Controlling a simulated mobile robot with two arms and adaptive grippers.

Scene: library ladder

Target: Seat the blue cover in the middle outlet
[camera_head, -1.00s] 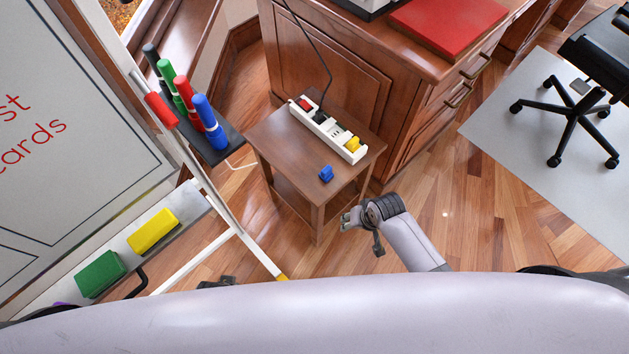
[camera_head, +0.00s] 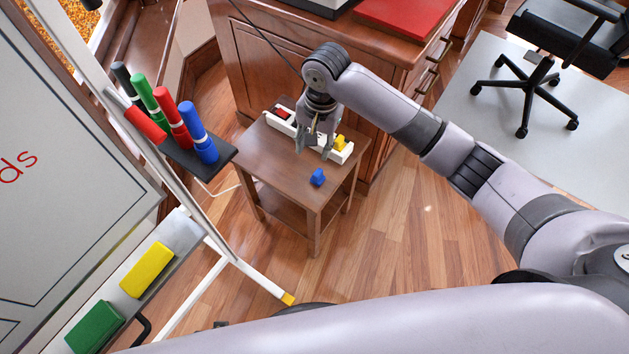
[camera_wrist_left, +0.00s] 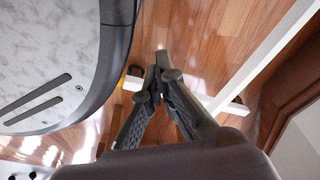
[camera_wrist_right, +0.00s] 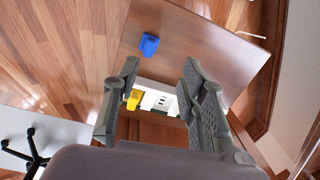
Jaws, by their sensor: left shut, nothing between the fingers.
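The blue cover (camera_head: 317,177) lies on the small brown table near its front edge; it also shows in the right wrist view (camera_wrist_right: 149,45). The white power strip (camera_head: 279,121) lies along the table's back. A yellow cover (camera_head: 340,142) sits at its right end and a red part at its left end. My right gripper (camera_head: 315,148) hangs over the strip, hiding the strip's middle. Its fingers are apart and empty in the right wrist view (camera_wrist_right: 155,75), with a bare outlet and the yellow cover (camera_wrist_right: 134,99) between them. My left gripper (camera_wrist_left: 158,60) is shut and empty above the floor.
The table (camera_head: 262,160) has free room left of the blue cover. A wooden desk (camera_head: 260,70) stands behind. A marker holder (camera_head: 215,158) with several markers and a whiteboard (camera_head: 60,170) stand at left. An office chair (camera_head: 535,85) is at right.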

